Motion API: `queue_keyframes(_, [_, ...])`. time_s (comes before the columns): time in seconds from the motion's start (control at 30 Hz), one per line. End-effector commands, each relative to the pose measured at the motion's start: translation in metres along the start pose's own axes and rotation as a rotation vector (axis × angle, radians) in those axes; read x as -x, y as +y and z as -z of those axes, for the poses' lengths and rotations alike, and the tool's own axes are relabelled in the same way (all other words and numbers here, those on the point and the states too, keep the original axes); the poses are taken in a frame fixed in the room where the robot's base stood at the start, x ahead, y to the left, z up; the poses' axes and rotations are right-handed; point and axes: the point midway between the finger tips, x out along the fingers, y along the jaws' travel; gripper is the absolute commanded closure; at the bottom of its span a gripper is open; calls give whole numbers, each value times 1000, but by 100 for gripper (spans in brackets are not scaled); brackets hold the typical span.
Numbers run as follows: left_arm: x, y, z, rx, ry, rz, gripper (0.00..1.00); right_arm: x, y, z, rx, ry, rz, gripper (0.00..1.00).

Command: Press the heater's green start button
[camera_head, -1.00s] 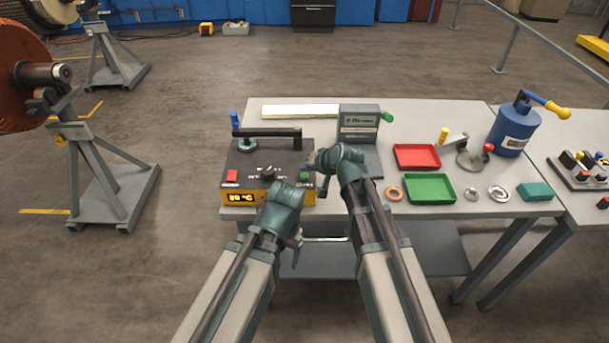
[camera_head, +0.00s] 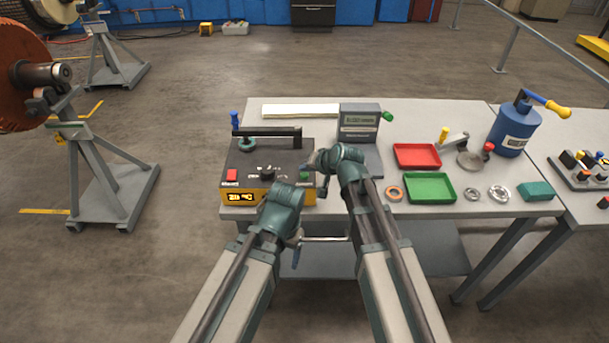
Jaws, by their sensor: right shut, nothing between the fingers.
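The heater (camera_head: 244,170) is a dark-topped yellow box at the left end of the table. It has a red button (camera_head: 231,175) at left, a dark knob (camera_head: 267,173) in the middle and a green start button (camera_head: 304,176) at right. A lit display (camera_head: 240,197) is on its front; I cannot read it surely. My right gripper (camera_head: 311,164) is shut and empty, just above and beside the green button; I cannot tell whether it touches. My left gripper (camera_head: 296,256) hangs low in front of the table edge, partly hidden by its wrist; its jaws are unclear.
A rotor stand (camera_head: 101,180) is at left.

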Motion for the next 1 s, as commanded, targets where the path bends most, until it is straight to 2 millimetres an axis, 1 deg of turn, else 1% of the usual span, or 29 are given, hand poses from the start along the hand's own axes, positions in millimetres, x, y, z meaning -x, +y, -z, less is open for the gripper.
queue_keyframes(0.03, [-4, 0, 0, 0, 0, 0, 19, -3, 2, -2, 0, 0, 0, 100])
queue_keyframes(0.1, [-6, 0, 0, 0, 0, 0, 19, -4, 3, -3, 0, 0, 0, 100])
queue_keyframes(0.43, [-5, 0, 0, 0, 0, 0, 19, -3, 2, -2, 0, 0, 0, 100])
queue_keyframes(1.0, [-11, 1, 1, 0, 0, 0, 19, -8, 5, -6, 0, 0, 0, 100])
